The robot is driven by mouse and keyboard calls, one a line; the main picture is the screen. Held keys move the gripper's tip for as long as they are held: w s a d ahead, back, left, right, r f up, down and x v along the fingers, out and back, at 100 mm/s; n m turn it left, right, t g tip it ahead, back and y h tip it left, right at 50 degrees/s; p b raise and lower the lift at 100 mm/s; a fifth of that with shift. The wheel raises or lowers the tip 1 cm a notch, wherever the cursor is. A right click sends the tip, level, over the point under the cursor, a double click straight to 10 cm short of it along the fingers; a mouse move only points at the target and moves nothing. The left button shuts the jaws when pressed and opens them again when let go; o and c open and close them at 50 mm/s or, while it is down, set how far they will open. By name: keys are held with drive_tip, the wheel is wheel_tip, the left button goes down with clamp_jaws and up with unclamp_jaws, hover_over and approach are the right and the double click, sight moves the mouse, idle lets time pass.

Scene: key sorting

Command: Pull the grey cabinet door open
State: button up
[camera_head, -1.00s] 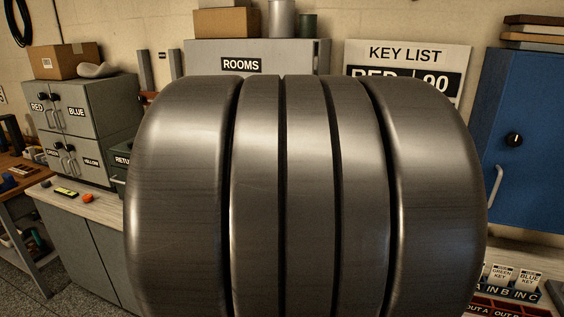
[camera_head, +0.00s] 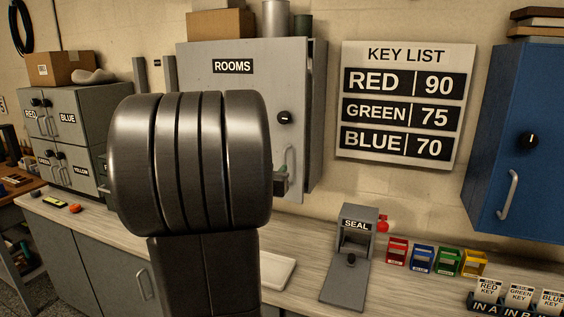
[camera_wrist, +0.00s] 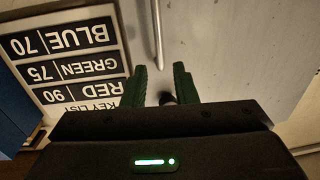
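The grey cabinet (camera_head: 230,52) labelled ROOMS hangs on the wall in the head view. Its door has a black knob (camera_head: 284,117) and, below it, an upright metal handle (camera_head: 290,158). My arm hides the door's lower left. In the wrist view, which is upside down, the door (camera_wrist: 230,45) fills the upper right. My gripper (camera_wrist: 160,70) is open, its two green fingers apart. The handle (camera_wrist: 157,35) runs up the picture from about between the fingertips, and the knob (camera_wrist: 167,97) shows between the fingers. I cannot tell whether the fingers touch the handle.
The key list board (camera_head: 403,103) is right of the cabinet, the blue cabinet (camera_head: 520,140) farther right. On the counter stand the seal device (camera_head: 352,255), several small coloured holders (camera_head: 422,260) and key cards (camera_head: 520,298).

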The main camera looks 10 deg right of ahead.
sight(284, 160)
drive_tip(key=x, duration=0.8)
drive_tip(key=shift+w+d, duration=0.1)
drive_tip(key=shift+w, duration=0.1)
clamp_jaws()
